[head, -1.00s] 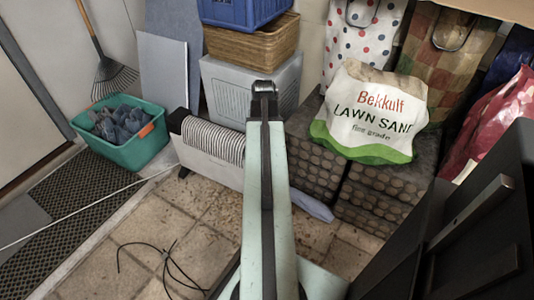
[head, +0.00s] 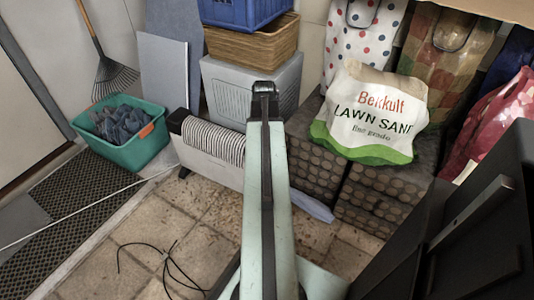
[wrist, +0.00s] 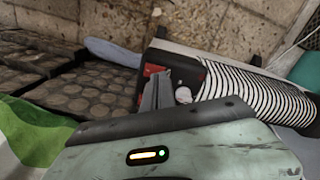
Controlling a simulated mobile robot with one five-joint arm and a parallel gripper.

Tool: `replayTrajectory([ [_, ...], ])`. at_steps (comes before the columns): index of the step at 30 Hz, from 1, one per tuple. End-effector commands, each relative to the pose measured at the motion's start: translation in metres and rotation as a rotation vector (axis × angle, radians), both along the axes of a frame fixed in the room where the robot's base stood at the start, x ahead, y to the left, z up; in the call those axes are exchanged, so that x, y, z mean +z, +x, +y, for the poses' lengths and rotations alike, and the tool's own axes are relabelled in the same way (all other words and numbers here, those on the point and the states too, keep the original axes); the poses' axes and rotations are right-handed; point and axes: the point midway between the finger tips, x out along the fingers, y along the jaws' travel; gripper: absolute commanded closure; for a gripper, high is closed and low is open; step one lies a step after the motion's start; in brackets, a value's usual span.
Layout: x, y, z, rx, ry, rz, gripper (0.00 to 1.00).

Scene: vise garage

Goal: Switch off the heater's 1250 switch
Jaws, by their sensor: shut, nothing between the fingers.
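The heater (head: 207,167) is a low white panel with dark ends, standing on the tiled floor left of my arm in the head view. A striped cloth (head: 213,140) hangs over its top. In the wrist view the heater's dark end panel (wrist: 192,66) carries a red switch (wrist: 153,69) and a pale round knob (wrist: 183,95). My gripper (wrist: 160,85) is shut and empty, its grey fingers over this panel, beside the red switch and the knob. The fingers hide part of the panel. I cannot tell whether they touch a switch, nor read any label.
Dark trays (head: 318,165) and a lawn sand bag (head: 370,115) stand right of my arm. A white box (head: 228,85) with a wicker basket (head: 250,47) is behind the heater. A green tub (head: 130,150) stands left. A black cable (head: 165,256) lies on the floor.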

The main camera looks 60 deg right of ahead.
Motion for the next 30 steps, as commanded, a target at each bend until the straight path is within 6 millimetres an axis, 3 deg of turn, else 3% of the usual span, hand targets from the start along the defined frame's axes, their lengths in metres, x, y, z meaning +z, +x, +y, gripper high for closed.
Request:
replayTrajectory([
  [30, -0.0083, -0.0004, -0.0002, -0.001, 0.0, 0.0, 1.0],
])
